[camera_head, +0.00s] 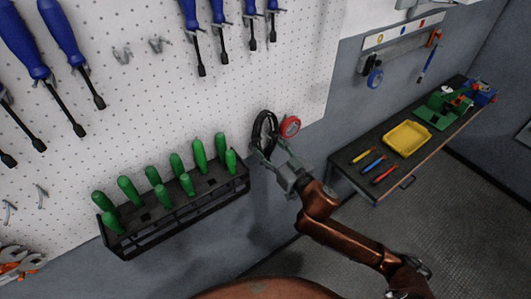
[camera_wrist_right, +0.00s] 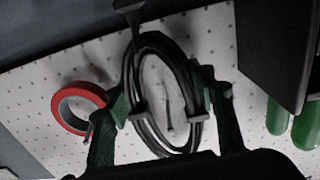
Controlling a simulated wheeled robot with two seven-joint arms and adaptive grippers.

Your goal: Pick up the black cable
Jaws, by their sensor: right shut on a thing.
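The black cable (camera_head: 260,131) is a coiled loop at the pegboard, right of the green-handled tools. My right gripper (camera_head: 265,152) is at the coil in the head view. In the right wrist view the coil (camera_wrist_right: 143,95) stands between the two fingers of my right gripper (camera_wrist_right: 165,115), and the gripper is shut on it. A dark hook-like piece shows at the top of the coil there; I cannot tell whether the coil still rests on it. My left gripper is not in view.
A red tape roll (camera_head: 290,126) hangs close right of the coil. A black rack (camera_head: 180,215) with several green-handled tools is to the left. Blue screwdrivers (camera_head: 60,35) hang above. A workbench (camera_head: 350,178) with a yellow tray (camera_head: 407,152) stands at the right.

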